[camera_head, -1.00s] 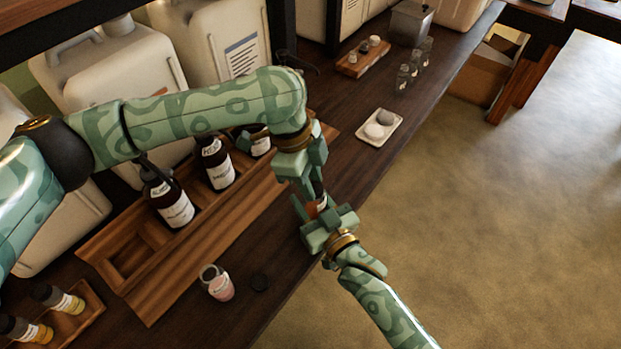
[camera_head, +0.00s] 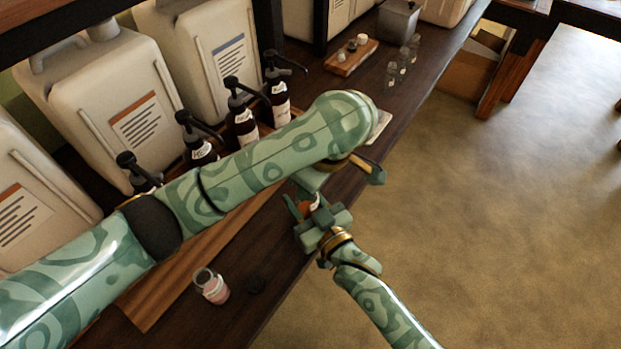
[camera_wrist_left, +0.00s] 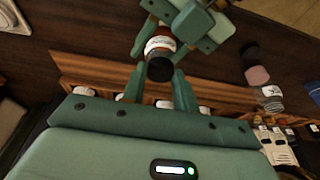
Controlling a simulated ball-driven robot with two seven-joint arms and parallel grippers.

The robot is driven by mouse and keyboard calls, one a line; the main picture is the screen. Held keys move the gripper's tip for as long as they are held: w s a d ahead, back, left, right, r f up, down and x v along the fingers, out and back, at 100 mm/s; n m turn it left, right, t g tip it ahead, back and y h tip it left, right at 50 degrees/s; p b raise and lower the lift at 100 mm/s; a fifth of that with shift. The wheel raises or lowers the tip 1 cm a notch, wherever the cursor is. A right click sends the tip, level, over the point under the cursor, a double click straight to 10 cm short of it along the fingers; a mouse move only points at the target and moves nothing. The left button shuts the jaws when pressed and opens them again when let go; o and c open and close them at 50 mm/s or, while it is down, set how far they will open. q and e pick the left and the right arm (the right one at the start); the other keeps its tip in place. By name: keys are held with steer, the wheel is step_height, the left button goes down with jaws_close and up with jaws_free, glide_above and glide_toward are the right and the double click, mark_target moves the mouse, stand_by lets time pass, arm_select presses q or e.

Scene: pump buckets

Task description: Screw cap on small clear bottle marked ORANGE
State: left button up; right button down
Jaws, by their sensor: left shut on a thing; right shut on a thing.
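A small bottle with orange-brown contents and a white label (camera_wrist_left: 160,44) is held between the jaws of my right gripper (camera_head: 318,214), off the counter. A little of its orange (camera_head: 309,208) shows in the head view. The label's words are too small to read. A black cap (camera_wrist_left: 159,69) is at the bottle's end, between the fingers of my left gripper (camera_wrist_left: 158,86), which are shut on it. In the head view the left forearm and wrist hide most of this gripper. How far the cap is threaded cannot be told.
Small clear bottles (camera_head: 402,65) stand far back. Open floor lies right.

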steer(key=shift+a, duration=0.15)
arm_select(q)
steer(key=o, duration=0.9)
step_height(320, 180, up, 4)
steer(key=shift+w+f, duration=0.1)
steer(key=shift+f, duration=0.15)
steer(key=shift+r, duration=0.5)
